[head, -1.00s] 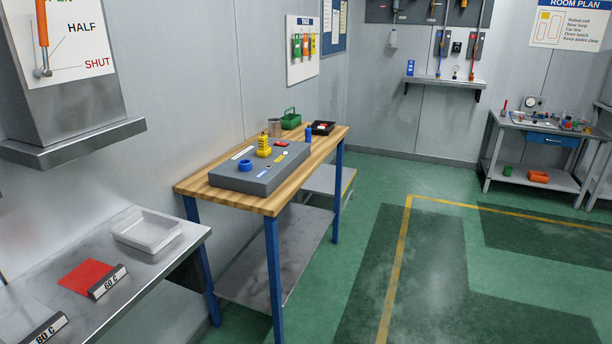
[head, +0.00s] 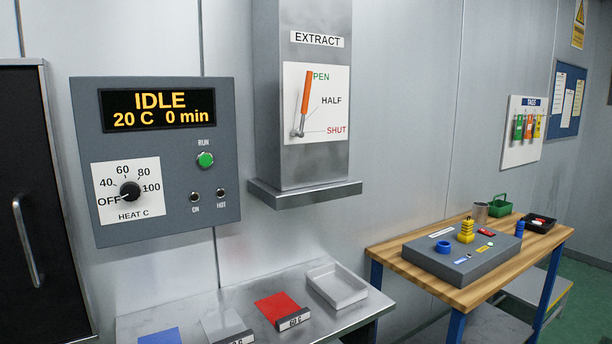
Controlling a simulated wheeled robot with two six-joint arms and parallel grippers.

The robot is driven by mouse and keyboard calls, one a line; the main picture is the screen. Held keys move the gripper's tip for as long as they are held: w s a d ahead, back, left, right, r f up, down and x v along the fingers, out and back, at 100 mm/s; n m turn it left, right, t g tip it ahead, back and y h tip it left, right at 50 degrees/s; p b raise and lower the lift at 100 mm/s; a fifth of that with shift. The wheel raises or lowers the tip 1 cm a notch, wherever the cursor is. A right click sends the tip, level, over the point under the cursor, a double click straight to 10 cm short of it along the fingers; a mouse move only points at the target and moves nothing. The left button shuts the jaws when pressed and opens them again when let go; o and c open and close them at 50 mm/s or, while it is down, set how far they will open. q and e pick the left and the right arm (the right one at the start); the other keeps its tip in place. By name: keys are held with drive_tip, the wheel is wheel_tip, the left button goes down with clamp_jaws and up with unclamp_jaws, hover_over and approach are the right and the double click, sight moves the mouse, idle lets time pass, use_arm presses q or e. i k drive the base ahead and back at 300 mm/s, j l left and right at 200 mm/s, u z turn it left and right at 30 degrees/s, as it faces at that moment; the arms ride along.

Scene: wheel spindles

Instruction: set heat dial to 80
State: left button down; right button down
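The heat dial (head: 130,190) is a black round knob on a white plate marked OFF, 40, 60, 80 and 100, labelled HEAT C. Its small pale pointer mark appears turned toward OFF. It sits at the lower left of a grey control panel (head: 165,225) on the wall. The panel's display (head: 157,109) reads IDLE, 20 C, 0 min. A green RUN button (head: 205,160) and two small fittings marked ON and HOT are on its right side. Neither of my grippers is in view.
A dark cabinet (head: 50,150) with a vertical handle stands left of the panel. Right is the EXTRACT duct (head: 300,170) with an orange lever near OPEN. Below, a metal bench (head: 185,312) holds coloured pads and a white tray (head: 337,287). A wooden-topped table (head: 395,260) stands at right.

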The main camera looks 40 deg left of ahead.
sight(129, 191)
drive_tip(key=u, duration=1.9)
